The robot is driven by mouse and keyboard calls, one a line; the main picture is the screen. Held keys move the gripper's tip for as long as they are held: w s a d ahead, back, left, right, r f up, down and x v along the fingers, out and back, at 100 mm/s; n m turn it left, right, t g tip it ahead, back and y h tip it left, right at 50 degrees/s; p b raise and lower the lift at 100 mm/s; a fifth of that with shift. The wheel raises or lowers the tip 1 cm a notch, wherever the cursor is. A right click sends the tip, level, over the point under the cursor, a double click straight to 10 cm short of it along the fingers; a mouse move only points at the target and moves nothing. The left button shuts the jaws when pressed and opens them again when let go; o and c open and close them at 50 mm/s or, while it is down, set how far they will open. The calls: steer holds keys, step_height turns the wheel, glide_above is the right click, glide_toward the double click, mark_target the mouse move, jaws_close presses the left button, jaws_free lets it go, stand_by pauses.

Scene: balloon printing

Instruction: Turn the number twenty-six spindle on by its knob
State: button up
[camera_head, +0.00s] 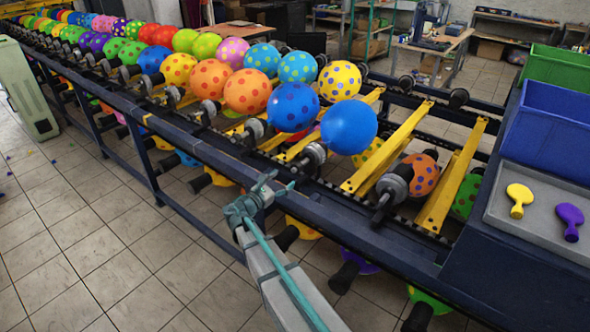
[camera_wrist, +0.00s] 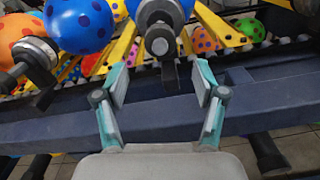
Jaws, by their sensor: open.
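A grey and black spindle (camera_wrist: 160,22) with a dark round knob end (camera_wrist: 159,42) is straight ahead in the wrist view, beyond and between my fingertips. No number is readable on it, so I cannot tell whether it is number twenty-six. In the head view, a spindle (camera_head: 313,157) stands near the plain blue balloon (camera_head: 349,127). My gripper (camera_head: 273,188) is at the front rail, lower left of that spindle. In the wrist view my gripper (camera_wrist: 161,85) is open, its teal fingers spread and empty, apart from the knob.
Neighbouring spindles (camera_head: 253,130) (camera_head: 393,187) and the blue dotted balloon (camera_wrist: 78,24) are close by. The dark front rail (camera_wrist: 255,105) runs below the spindles. A grey tray (camera_head: 536,232) with yellow and purple balloons is at the right. Tiled floor is open at the left.

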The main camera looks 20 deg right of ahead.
mark_target(297, 168)
steer(key=p+x, duration=0.2)
steer(key=x, duration=0.7)
steer(key=shift+p, duration=0.3)
steer(key=c, duration=1.2)
